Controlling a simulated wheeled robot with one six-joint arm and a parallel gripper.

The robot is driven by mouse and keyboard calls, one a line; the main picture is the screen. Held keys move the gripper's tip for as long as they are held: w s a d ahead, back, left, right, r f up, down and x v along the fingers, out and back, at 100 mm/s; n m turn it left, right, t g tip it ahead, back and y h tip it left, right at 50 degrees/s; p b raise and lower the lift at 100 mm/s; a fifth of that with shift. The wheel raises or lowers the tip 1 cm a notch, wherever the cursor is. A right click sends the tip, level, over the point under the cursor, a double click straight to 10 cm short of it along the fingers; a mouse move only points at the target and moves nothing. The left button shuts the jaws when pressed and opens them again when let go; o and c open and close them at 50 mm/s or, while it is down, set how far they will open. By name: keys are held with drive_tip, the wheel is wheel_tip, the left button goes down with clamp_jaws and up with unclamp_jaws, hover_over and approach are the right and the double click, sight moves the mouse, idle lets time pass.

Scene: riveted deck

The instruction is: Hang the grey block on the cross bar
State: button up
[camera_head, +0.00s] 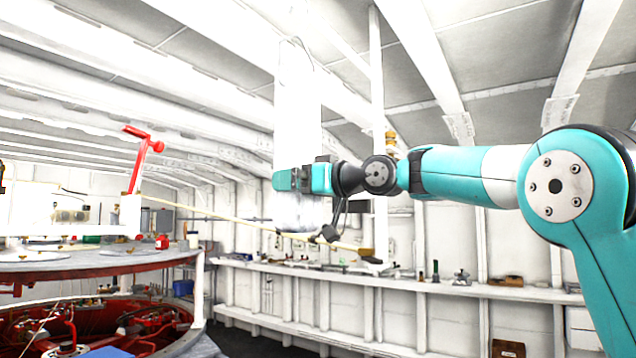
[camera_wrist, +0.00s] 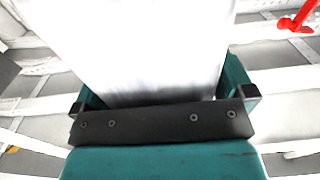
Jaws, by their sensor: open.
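A tall, pale grey-white block (camera_head: 298,110), washed out by the light, stands upright behind my gripper (camera_head: 292,180) in the head view. A thin wire loop (camera_head: 296,42) shows at its top. In the wrist view the block (camera_wrist: 145,50) fills the space between the two teal fingers of my gripper (camera_wrist: 163,88), which is open around it. Whether a finger touches the block cannot be told. A pale bar (camera_head: 338,48) slants near the block's top. I cannot tell if it is the cross bar or if the loop rests on it.
A white post (camera_head: 377,110) stands right of the block. A yellowish rod (camera_head: 230,217) slants behind it. A round machine table with a red lever (camera_head: 142,160) is at left. A long shelf (camera_head: 440,287) with small items runs along the back wall.

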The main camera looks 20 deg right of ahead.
drive_tip(key=b+v, duration=0.6)
drive_tip(key=v, duration=1.1)
drive_tip(key=shift+s+r+b, duration=0.15)
drive_tip(key=shift+r+b, duration=0.05)
drive_tip(key=shift+b, duration=0.1)
drive_tip(key=s+a+f+m+g+h, duration=0.15)
drive_tip(key=a+f, duration=0.25)
drive_tip(key=f, duration=0.4)
drive_tip(key=s+a+f+g, duration=0.1)
drive_tip(key=a+f+g, duration=0.2)
drive_tip(key=a+f, duration=0.3)
drive_tip(key=s+a+f+g+h, duration=0.1)
drive_tip(key=s+a+f+g, duration=0.15)
drive_tip(key=f, duration=0.65)
drive_tip(key=s+a+f+n+g+h, duration=0.1)
drive_tip(key=s+f+g+h, duration=0.3)
drive_tip(key=s+f, duration=1.5)
drive_tip(key=a+f+g, duration=0.1)
drive_tip(key=g, duration=0.2)
drive_tip(key=shift+s+f+g, duration=0.3)
drive_tip(key=shift+s, duration=0.05)
